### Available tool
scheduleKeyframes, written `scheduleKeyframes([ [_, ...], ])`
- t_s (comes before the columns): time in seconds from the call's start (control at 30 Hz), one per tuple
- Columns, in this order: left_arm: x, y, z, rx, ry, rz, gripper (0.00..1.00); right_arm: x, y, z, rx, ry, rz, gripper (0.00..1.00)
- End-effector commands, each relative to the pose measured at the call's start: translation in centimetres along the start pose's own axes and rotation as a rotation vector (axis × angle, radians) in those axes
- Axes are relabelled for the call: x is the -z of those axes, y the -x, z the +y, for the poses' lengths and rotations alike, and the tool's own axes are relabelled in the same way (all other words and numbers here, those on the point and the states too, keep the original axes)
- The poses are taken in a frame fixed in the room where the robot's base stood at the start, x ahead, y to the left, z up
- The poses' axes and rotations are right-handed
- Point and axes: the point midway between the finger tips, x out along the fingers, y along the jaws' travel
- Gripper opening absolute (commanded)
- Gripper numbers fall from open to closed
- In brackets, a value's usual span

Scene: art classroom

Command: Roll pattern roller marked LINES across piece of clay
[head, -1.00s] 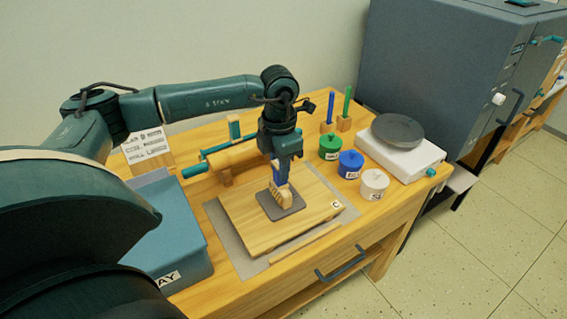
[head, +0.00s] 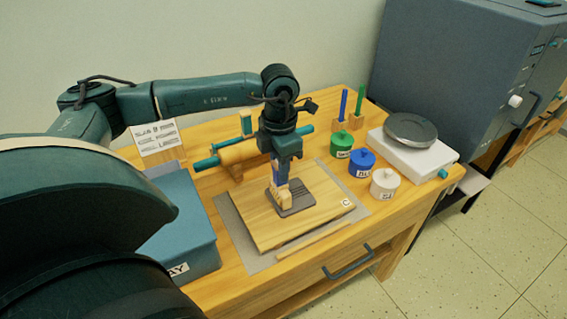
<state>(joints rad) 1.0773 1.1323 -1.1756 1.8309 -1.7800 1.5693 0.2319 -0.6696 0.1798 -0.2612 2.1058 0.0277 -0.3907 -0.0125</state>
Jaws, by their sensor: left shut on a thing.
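My left gripper (head: 281,178) points down over the wooden board and is shut on the pattern roller (head: 284,198), a pale wooden roller with a blue handle. The roller rests on or just over the left part of the piece of clay (head: 302,196), a flat dark grey slab. Faint lines seem to show on the clay to the right of the roller. The roller's marking is too small to read. The clay lies on the wooden board (head: 270,233), which has a tag with a C. My right gripper is not in view.
A rolling pin with teal handles (head: 238,153) lies behind the board. A blue tray box (head: 178,225) is at left.

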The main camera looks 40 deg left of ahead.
Motion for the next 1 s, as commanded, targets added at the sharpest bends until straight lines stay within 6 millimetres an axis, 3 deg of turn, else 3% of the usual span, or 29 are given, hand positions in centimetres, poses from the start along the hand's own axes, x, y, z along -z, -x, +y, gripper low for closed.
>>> scheduleKeyframes([
  [1.0, 2.2, -0.3, 0.0, 0.0, 0.0, 0.001, 0.0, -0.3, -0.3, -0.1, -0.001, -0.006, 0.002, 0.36],
])
